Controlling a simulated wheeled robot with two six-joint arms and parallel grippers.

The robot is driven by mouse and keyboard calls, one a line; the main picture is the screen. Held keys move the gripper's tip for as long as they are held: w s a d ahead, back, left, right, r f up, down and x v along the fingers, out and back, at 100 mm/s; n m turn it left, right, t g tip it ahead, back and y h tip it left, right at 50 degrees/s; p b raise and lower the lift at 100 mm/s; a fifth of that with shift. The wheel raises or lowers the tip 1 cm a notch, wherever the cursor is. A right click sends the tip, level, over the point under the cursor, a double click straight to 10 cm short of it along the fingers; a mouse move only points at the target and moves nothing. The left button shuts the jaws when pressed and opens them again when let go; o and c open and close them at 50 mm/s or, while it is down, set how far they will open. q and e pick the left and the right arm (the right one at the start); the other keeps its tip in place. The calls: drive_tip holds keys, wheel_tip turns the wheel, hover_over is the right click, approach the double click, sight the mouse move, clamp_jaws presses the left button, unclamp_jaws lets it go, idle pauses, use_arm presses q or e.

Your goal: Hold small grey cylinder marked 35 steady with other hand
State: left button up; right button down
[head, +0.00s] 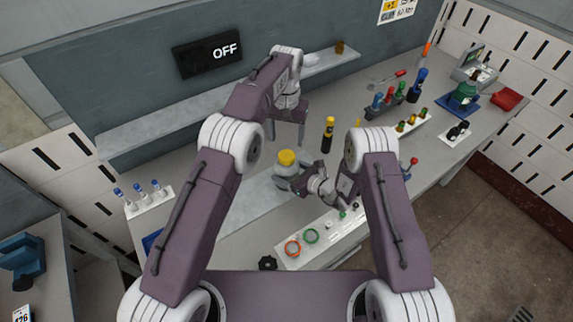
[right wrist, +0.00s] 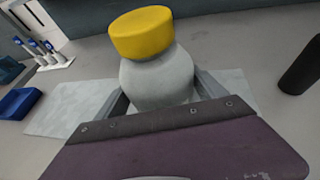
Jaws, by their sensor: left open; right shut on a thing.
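A small grey cylinder (head: 285,171) with a yellow cap (head: 287,157) stands upright in the middle of the bench; I cannot read a 35 on it. It also shows large in the right wrist view (right wrist: 158,80). My right gripper (head: 291,179) is shut on its grey body, one finger on each side, below the cap. My left gripper (head: 286,132) is open and empty, fingers pointing down, behind and above the cylinder, apart from it. The cylinder's lower part is hidden by my right gripper.
A black cylinder with a yellow top (head: 327,136) stands to the right of my left gripper. A white panel with orange and green rings (head: 285,263) lies in front. A white rack with blue-topped tubes (head: 149,204) is at left. A raised shelf (head: 150,129) runs behind.

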sight(287, 155)
use_arm(q)
drive_tip(key=m, duration=0.4)
drive_tip(key=shift+m, duration=0.4)
drive_tip(key=m, duration=1.8)
drive_tip(key=shift+m, duration=0.4)
drive_tip(key=m, duration=0.7)
wheel_tip(287, 155, down, 8)
drive_tip(key=shift+f, duration=0.1)
drive_tip(key=shift+c, duration=0.4)
